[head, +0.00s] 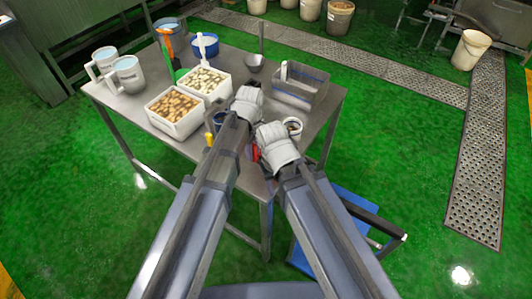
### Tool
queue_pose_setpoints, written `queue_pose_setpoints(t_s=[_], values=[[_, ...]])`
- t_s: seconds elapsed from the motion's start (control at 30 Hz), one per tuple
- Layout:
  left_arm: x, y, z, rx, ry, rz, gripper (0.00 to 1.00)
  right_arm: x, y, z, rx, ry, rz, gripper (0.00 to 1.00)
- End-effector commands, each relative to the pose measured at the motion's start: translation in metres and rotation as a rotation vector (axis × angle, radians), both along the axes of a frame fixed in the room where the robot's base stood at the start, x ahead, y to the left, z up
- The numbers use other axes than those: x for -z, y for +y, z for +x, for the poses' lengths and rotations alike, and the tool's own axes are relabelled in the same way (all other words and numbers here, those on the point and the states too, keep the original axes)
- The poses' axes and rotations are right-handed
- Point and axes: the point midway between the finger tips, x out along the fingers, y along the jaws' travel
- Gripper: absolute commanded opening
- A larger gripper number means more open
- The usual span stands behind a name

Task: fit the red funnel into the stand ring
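A small red piece (255,153), probably the red funnel, shows beside my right gripper, near the table's front edge. Most of it is hidden behind my arms. My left gripper (248,101) is over the middle of the table, just right of the white bins. My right gripper (279,143) is over the front right part of the table. The wrists hide the fingertips of both grippers. A thin upright rod (261,38) stands at the table's back edge, with a small grey bowl-shaped piece (255,64) in front of it. I cannot make out a stand ring for certain.
White bins of brown pieces (174,108) and pale pieces (206,81) stand left of my grippers. A grey open box (300,90) stands to the right. A small cup (293,125) is near my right gripper. Jugs (126,75) and a blue tub (205,47) stand farther back.

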Motion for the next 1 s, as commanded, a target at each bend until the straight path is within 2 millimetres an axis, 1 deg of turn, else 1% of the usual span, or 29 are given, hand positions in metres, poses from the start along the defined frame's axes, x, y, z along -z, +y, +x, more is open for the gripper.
queue_pose_setpoints(t_s=[0.03, 0.07, 0.3, 1.0], values=[[0.0, 0.0, 0.0, 0.0, 0.0, 0.0, 0.3, 0.0, 0.0, 0.0, 0.0, 0.0, 0.0, 0.5], [0.0, 0.0, 0.0, 0.0, 0.0, 0.0, 0.27, 0.0, 0.0, 0.0, 0.0, 0.0, 0.0, 0.5], [0.0001, 0.0, 0.0, 0.0, 0.0, 0.0, 0.0, 0.0001, 0.0, 0.0, 0.0, 0.0, 0.0, 0.5], [0.0001, 0.0, 0.0, 0.0, 0.0, 0.0, 0.0, 0.0001, 0.0, 0.0, 0.0, 0.0, 0.0, 0.5]])
